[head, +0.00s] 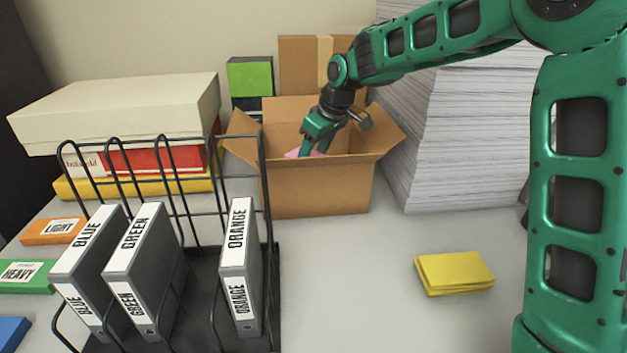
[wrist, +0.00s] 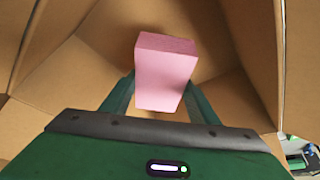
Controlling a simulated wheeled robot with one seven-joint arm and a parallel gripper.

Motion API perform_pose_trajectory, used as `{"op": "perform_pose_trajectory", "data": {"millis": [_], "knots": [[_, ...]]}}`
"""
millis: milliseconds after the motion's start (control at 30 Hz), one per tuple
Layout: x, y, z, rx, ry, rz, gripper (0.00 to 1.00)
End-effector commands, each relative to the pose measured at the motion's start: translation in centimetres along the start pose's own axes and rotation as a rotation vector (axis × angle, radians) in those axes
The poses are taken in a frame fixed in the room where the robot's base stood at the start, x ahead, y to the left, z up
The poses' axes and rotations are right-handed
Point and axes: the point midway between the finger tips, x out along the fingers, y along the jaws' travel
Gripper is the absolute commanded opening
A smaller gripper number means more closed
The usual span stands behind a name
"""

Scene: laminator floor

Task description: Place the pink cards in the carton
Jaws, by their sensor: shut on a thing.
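The open carton (head: 318,190) stands at the back middle of the table with its flaps spread. My gripper (head: 306,154) reaches down into the carton's opening. It is shut on the pink cards (head: 303,153), of which only a small part shows over the carton's front wall. In the wrist view the pink cards (wrist: 165,75) form a block between the two fingers, with the carton's inner walls (wrist: 215,40) around them. I cannot tell whether the cards touch the carton's floor.
A stack of yellow cards (head: 455,273) lies on the table at front right. A wire rack (head: 190,215) with grey binders stands at front left. A tall paper stack (head: 445,130) is right of the carton. Boxes (head: 120,112) are piled at back left. The table's front middle is clear.

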Motion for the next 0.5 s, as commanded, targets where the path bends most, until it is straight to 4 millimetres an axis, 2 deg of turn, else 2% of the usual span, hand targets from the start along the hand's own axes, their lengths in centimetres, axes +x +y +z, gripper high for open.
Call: {"op": "perform_pose_trajectory", "data": {"millis": [100, 333, 500], "knots": [[1.3, 0.1, 0.6, 0.001, 0.001, 0.001, 0.20], [2.8, 0.1, 1.3, 0.001, -0.001, 0.001, 0.20], [4.8, 0.1, 2.2, 0.003, -0.001, 0.001, 0.20]]}}
